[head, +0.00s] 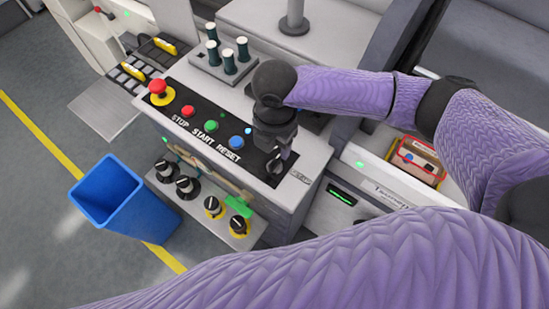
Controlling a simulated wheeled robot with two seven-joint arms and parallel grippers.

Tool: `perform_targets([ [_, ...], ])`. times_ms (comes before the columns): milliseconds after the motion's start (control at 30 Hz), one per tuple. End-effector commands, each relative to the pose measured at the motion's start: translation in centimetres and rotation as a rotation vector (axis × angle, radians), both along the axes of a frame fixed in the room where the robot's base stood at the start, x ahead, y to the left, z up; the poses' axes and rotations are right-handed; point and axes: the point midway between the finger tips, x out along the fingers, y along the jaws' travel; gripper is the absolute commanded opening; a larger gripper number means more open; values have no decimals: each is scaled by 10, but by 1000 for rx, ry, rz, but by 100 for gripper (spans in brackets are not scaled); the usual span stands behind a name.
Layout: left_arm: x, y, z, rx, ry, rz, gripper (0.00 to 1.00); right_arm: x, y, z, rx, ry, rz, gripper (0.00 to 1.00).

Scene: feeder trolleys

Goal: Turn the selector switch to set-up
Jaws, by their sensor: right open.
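The control panel (222,129) is a black strip on a grey console, with the labels STOP, START and RESET. My right gripper (275,162) is over its right end, past RESET, pointing down and open. A dark piece shows at its fingertips, where the selector switch may be. I cannot tell finger from knob there, nor read the switch's position or any set-up mark. Whether the gripper touches the panel is unclear. My left gripper is out of view.
Left of the gripper are a red mushroom button (158,87) and red, green (211,125) and blue buttons. Several rotary knobs (185,185) sit on a lower front ledge. A blue bin (107,190) stands on the floor. Dark-green posts (229,61) stand behind the panel.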

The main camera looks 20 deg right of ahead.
Motion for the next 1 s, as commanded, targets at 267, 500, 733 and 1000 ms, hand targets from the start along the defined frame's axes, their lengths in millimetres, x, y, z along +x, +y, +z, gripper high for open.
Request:
perform_targets([
  [267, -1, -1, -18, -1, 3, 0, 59, -1, 0, -61, 1, 1, -1, 53],
  [500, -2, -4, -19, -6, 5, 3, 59, 0, 1, -69, 2, -2, 0, 53],
  [733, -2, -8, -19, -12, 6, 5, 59, 0, 1, -68, 2, -2, -1, 28],
  [1000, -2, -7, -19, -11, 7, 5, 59, 0, 1, -68, 2, -2, -1, 0],
])
